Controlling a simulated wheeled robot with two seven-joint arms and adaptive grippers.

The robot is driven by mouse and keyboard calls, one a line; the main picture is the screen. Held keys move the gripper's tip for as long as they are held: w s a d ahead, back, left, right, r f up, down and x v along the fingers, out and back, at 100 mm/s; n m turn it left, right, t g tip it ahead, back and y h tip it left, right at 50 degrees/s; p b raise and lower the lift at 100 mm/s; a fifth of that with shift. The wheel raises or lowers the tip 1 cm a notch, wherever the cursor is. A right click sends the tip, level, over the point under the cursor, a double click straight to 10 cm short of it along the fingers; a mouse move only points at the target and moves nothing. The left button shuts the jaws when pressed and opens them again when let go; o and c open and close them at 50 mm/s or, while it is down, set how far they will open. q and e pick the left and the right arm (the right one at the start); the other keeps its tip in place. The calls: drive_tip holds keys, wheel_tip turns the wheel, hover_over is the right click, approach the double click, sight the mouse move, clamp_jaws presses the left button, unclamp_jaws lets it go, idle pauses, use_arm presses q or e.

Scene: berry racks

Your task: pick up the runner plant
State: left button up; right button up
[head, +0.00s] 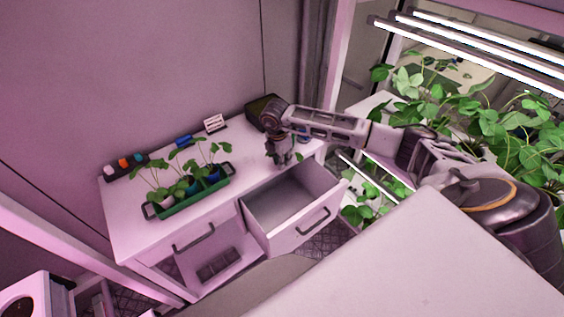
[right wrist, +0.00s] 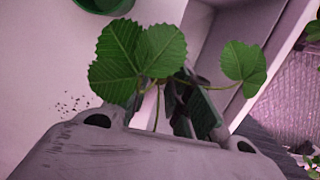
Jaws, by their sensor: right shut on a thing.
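My right gripper (head: 281,157) hangs over the white counter, behind the open drawer. It is shut on the runner plant, whose green toothed leaves (right wrist: 140,58) and thin stems rise between the dark fingers (right wrist: 190,108) in the right wrist view. One leaf (right wrist: 243,66) reaches out to the right. In the head view only a small bit of the plant's green (head: 299,157) shows beside the fingers. The wrist housing hides the lower part of the plant, so I cannot tell whether it touches the counter. My left gripper is not in view.
A green tray (head: 168,212) with several potted plants stands on the counter's left. Dark crumbs (right wrist: 75,103) lie on the counter. The drawer (head: 310,222) is open and looks empty. A black box (head: 262,107) stands behind. Leafy racks with lamps (head: 480,60) fill the right.

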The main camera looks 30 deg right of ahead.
wheel_tip(320, 180, up, 10)
drive_tip(key=b, duration=0.2)
drive_tip(key=shift+f, duration=0.25)
drive_tip(key=shift+s+f, duration=0.1)
idle(0.5)
drive_tip(key=shift+s+f+p, duration=0.35)
drive_tip(key=shift+p, duration=0.05)
drive_tip(key=shift+s+a+f+p, duration=0.75)
drive_tip(key=shift+s+f+p, duration=0.6)
drive_tip(key=shift+s+p, duration=0.8)
drive_tip(key=w+d, duration=0.1)
drive_tip(key=w, duration=0.1)
drive_tip(key=w+d+r, duration=0.1)
drive_tip(key=shift+w+d+r, duration=0.1)
drive_tip(key=shift+w+d, duration=0.05)
drive_tip(key=shift+w, duration=0.2)
wheel_tip(320, 180, down, 6)
drive_tip(key=b, duration=0.3)
